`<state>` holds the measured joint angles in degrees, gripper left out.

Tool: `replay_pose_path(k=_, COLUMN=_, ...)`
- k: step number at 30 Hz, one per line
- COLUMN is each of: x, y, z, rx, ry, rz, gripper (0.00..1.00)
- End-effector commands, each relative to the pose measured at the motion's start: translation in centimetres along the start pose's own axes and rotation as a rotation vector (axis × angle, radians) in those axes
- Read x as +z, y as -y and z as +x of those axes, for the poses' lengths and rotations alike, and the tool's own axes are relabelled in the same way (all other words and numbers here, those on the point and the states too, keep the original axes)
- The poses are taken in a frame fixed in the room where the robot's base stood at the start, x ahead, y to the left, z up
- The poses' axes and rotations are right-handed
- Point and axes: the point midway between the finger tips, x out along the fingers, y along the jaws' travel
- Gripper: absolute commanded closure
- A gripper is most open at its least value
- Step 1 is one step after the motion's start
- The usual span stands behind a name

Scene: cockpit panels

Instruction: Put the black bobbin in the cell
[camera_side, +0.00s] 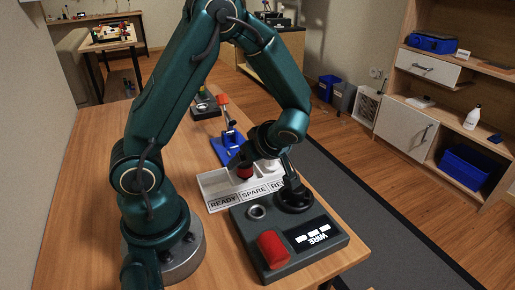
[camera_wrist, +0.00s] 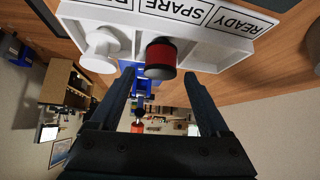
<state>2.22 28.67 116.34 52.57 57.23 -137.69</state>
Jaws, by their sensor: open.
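A bobbin with dark ends and a red middle (camera_wrist: 161,54) stands at the middle SPARE cell of the white tray (camera_wrist: 225,52). Its red side also shows in the side view (camera_side: 244,173), partly hidden by my gripper. No all-black bobbin is clear. A white bobbin (camera_wrist: 102,45) is in the neighbouring cell, whose label is cut off. The READY cell looks empty. My gripper (camera_wrist: 160,76) is open, its fingers pointing at the dark-ended bobbin, one to each side in the wrist view. I cannot tell whether they touch it.
In front of the tray is a dark unit (camera_side: 325,243) marked WIRE, with a red cylinder (camera_side: 272,248), a metal ring (camera_side: 257,212) and a round black part (camera_side: 295,198). A blue stand (camera_side: 227,147) is behind the tray. The left of the table is clear.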

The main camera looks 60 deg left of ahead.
Motion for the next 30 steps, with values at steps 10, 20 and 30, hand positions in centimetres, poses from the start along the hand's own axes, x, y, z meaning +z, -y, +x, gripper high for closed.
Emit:
replay_pose_path(k=10, x=0.1, y=-0.2, z=-7.0, rx=0.01, ry=0.002, rz=-0.001, gripper=0.2)
replay_pose_path(k=20, x=0.0, y=0.0, z=-11.2, rx=0.004, ry=0.002, rz=0.001, gripper=0.2)
replay_pose_path(k=30, x=0.0, y=3.0, z=-12.9, rx=0.101, ry=0.238, rz=0.402, gripper=0.2)
